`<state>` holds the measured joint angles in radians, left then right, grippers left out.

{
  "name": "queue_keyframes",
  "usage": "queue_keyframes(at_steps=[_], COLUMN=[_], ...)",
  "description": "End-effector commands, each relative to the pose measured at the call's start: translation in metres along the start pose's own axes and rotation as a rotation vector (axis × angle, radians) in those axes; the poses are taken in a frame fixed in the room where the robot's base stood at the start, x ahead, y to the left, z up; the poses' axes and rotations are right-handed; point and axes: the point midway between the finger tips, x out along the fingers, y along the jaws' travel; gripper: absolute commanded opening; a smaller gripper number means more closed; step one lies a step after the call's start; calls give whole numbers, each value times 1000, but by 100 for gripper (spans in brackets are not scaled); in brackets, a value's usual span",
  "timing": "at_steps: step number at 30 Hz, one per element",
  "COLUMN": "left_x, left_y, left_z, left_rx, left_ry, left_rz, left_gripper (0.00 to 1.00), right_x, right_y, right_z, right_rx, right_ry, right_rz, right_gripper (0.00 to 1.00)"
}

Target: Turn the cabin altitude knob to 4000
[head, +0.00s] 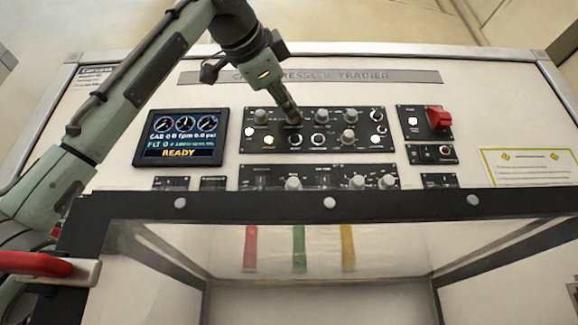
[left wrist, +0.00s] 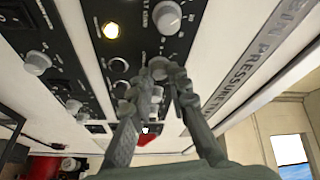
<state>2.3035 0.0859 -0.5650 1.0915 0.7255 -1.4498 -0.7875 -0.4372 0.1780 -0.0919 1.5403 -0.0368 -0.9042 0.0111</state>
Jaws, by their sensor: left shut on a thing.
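The upper black control panel (head: 377,142) has a row of grey knobs. My left gripper (head: 291,116) comes down from above onto the second knob position from the left in that row and hides most of it in the head view. In the left wrist view, the fingertips (left wrist: 167,74) are closed around a small grey knob (left wrist: 158,66). I cannot read its label or its pointer setting, so I cannot tell from the lettering that it is the cabin altitude knob. My right gripper is not in view.
Neighbouring knobs (head: 261,116) and (head: 322,115) stand close on either side. A display (head: 181,137) reading READY is at the left. A red guarded switch (head: 438,118) is at the right. A lower panel (head: 320,178) with more knobs lies below.

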Motion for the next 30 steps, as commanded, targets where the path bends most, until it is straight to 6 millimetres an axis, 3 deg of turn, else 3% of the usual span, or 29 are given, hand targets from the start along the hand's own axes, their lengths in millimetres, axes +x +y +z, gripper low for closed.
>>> queue_keyframes(at_steps=[9,24,25,30], left_x=[0,0,0,0], left_y=[0,0,0,0], left_z=[-1,0,0,0], left_rx=[103,119,119,118], left_ry=[-4,-5,-5,-5], left_rz=[43,51,51,50], left_gripper=[0,0,18,38], right_x=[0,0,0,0], right_y=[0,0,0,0], right_z=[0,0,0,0], right_rx=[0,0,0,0], right_ry=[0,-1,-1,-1], right_rz=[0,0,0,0], right_gripper=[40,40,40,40])
